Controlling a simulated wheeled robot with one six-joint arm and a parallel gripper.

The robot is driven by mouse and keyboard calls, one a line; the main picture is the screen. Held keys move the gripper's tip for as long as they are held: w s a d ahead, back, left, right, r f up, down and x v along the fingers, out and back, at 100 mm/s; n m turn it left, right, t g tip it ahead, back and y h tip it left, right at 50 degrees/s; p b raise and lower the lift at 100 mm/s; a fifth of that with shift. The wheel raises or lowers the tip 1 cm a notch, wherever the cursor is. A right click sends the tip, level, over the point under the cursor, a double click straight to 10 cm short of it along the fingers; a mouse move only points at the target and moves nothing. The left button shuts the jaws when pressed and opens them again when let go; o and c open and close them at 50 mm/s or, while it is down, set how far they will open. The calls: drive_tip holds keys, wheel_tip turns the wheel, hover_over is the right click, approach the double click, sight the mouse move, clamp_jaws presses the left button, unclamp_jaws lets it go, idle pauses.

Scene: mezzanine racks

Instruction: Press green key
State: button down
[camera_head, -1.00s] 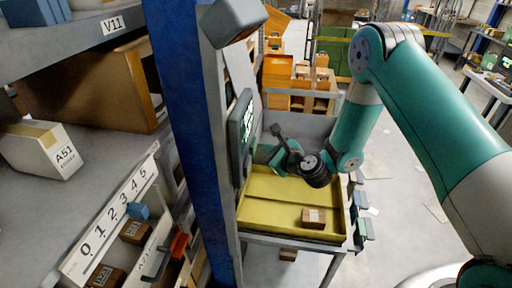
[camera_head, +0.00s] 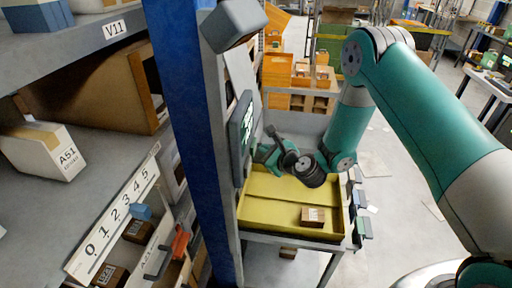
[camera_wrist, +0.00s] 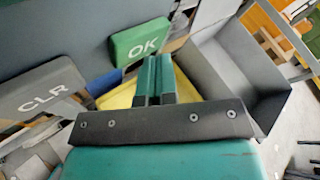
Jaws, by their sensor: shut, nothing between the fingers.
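The green key marked OK (camera_wrist: 140,42) shows in the wrist view, raised from a dark panel face (camera_wrist: 60,35). My gripper (camera_wrist: 154,62) is shut and empty, its teal fingers side by side. The fingertips appear just below and right of the green key in the picture; whether they touch it I cannot tell. A grey key marked CLR (camera_wrist: 42,90) is to the left. In the head view the panel (camera_head: 241,130) is seen nearly edge-on beside the blue post, with lit green characters. Its keys cannot be made out there, and my fingertips are partly hidden.
A yellow-lined tray cart (camera_head: 270,222) with a small brown box (camera_head: 313,217) stands under my gripper. A blue rack post (camera_head: 190,130) and shelves with a numbered strip (camera_head: 115,215) are at the left.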

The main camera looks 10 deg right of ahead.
drive_tip(key=shift+w+a+p, duration=0.15)
drive_tip(key=shift+a+p, duration=0.25)
drive_tip(key=shift+p, duration=0.25)
idle(0.4)
idle(0.4)
drive_tip(key=shift+s+d+b, duration=0.35)
drive_tip(key=shift+d+b, duration=0.5)
drive_tip(key=shift+b, duration=0.35)
